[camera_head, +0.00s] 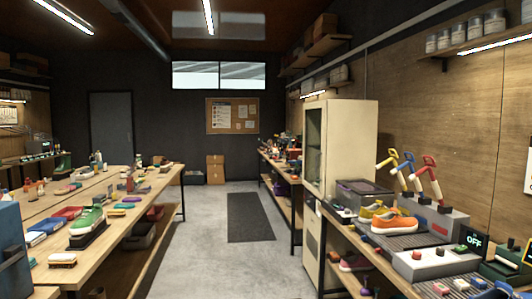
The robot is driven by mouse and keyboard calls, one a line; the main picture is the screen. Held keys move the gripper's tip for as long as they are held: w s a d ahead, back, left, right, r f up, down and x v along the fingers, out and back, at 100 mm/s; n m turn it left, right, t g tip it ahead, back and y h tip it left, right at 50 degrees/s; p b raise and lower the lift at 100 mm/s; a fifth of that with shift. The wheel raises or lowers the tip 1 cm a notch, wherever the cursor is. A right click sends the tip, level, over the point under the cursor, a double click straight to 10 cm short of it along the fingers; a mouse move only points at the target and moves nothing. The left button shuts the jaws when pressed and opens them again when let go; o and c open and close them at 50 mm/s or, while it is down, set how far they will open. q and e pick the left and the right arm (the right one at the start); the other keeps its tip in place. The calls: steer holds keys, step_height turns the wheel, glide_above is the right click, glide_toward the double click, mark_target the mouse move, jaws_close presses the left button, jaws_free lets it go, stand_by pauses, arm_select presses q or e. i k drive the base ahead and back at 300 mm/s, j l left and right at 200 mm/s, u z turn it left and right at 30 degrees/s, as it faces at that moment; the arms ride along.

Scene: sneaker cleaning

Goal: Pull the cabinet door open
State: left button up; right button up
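A tall cream cabinet (352,145) stands right of the middle, behind the right-hand workbench. Its narrow front faces left, toward the aisle. The upper front has a cabinet door (314,150) with a cream frame and a darker glass-like panel, and it looks shut. A small light part, perhaps a handle, shows below it near the lower front. The lower front is partly hidden by the bench. Neither of my grippers is in view.
The right workbench (356,263) holds an orange sneaker (394,222), a grey machine with coloured levers (440,218) and small boxes. The left workbench (148,199) holds a green sneaker (87,219) and supplies. The aisle between is clear, with a dark floor mat (250,217).

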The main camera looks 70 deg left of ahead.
mark_target(323, 104)
steer(key=u, duration=1.85)
steer(key=i+j+u, duration=0.3)
steer(key=i, duration=0.65)
steer(key=i+u, duration=0.3)
steer(key=i, duration=0.65)
steer(key=i+j, duration=0.1)
steer(key=i, duration=1.8)
